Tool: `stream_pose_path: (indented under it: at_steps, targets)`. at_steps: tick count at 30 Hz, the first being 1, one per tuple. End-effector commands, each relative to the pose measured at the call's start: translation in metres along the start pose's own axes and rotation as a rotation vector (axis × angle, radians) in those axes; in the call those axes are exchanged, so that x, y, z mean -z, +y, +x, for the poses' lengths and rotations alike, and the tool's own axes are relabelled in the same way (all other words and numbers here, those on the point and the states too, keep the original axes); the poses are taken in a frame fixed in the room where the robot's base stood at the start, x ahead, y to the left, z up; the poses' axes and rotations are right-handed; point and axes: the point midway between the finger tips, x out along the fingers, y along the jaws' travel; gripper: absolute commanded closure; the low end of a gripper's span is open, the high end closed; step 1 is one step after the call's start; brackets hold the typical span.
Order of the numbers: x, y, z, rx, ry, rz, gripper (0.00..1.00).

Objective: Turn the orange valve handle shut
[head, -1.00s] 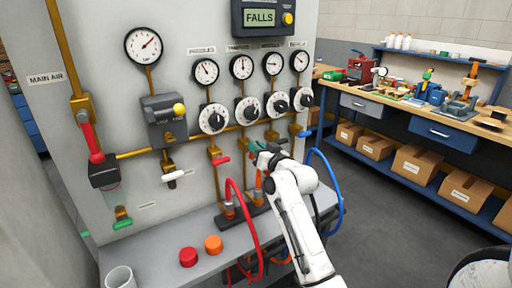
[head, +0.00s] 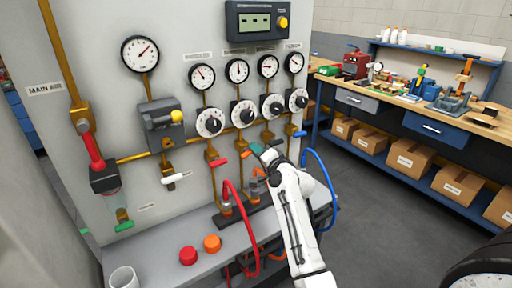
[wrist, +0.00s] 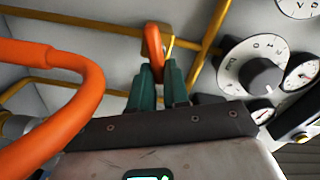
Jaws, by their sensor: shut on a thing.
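The orange valve handle (wrist: 153,42) shows in the wrist view at the tips of my teal fingers, in front of a brass pipe. In the head view a small orange end of the handle (head: 246,155) shows just left of my fingertips; the rest is hidden by my gripper. My gripper (head: 256,149) is shut on the handle, below the row of white dials. In the wrist view the two fingers of my gripper (wrist: 157,70) stand close on either side of the handle's lower end.
An orange hose (wrist: 75,100) curves close to my gripper at the left of the wrist view. A red handle (head: 218,162) and a red hose (head: 238,215) are left of my gripper. A blue hose (head: 330,180) loops at the right. White dials (head: 271,106) sit just above.

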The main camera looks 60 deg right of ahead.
Motion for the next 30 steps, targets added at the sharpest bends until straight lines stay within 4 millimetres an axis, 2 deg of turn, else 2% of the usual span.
stream_pose_path:
  at_steps: [1, 15, 30]
  targets:
    - [-0.0066, 0.0049, -0.0004, -0.013, -0.016, 0.044, 1.00]
    - [-0.0086, 0.0110, -0.0005, -0.014, -0.016, 0.352, 1.00]
    - [-0.0104, 0.0128, -0.0002, -0.013, -0.017, 0.423, 1.00]
